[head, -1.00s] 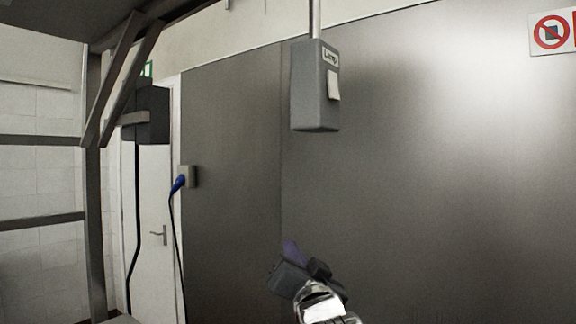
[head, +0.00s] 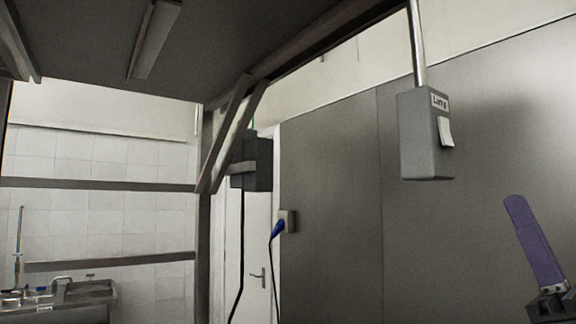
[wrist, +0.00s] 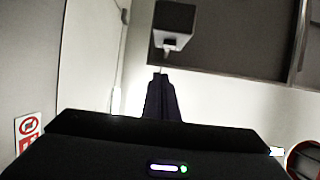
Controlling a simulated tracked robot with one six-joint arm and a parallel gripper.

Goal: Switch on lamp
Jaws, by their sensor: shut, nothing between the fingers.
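The grey lamp switch box (head: 424,150) hangs from a metal pole at the upper right of the head view. It has a label reading "Lamp" and a pale rocker (head: 446,132) on its right-hand side. My gripper (head: 514,203) rises at the lower right with its purple fingers together and empty. It appears apart from the box, below and to the right of the rocker. In the wrist view my dark gripper fingers (wrist: 161,82) point up toward a dark box with a pale underside (wrist: 172,40); I cannot tell surely whether this is the switch box.
A long fixture (head: 155,38) under the overhead panel shows no glow. A dark box (head: 252,163) with a cable and a blue plug (head: 278,229) are left of the grey wall. A prohibition sign (wrist: 28,126) shows at the wrist view's lower left.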

